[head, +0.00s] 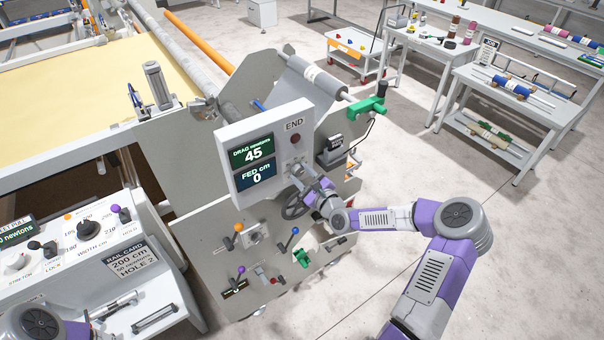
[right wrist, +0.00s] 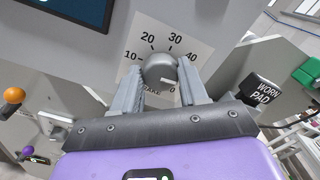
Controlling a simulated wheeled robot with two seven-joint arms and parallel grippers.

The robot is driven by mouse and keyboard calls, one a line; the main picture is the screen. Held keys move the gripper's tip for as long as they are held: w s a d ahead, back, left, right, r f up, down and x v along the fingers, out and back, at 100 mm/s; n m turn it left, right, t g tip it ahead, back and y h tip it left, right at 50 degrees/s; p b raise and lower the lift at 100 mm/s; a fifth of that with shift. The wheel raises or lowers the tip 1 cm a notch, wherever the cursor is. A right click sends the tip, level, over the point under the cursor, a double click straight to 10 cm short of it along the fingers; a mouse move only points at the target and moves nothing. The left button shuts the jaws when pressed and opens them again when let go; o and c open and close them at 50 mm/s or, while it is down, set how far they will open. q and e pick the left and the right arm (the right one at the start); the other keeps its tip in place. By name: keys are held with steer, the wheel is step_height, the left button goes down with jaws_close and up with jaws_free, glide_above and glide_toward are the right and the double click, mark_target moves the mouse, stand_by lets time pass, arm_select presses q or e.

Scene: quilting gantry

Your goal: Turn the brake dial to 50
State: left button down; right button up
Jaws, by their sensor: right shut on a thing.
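The brake dial (right wrist: 160,68) is a round grey knob on a white scale plate in the right wrist view. The numbers 10, 20, 30 and 40 show around it; the rest of the scale at lower right is partly hidden by a finger. A pale pointer mark on the knob points to the right and slightly down, past 40. My right gripper (right wrist: 162,88) is shut on the knob, one finger on each side; in the head view it (head: 302,178) is at the display box. The drag display (head: 252,152) reads 45 newtons. My left gripper is out of view.
Below the display box are a dark handwheel (head: 295,206) and levers with orange, blue and purple knobs. A black block marked WORN PAD (right wrist: 264,90) is right of the dial. A rail card (head: 130,262) reads 200 cm, 50 newtons, hole 2.

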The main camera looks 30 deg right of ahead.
steer(key=shift+m, duration=0.5)
steer(key=o, duration=1.1)
steer(key=shift+c, duration=0.2)
steer(key=s, duration=0.7)
steer(key=shift+s+d, duration=0.3)
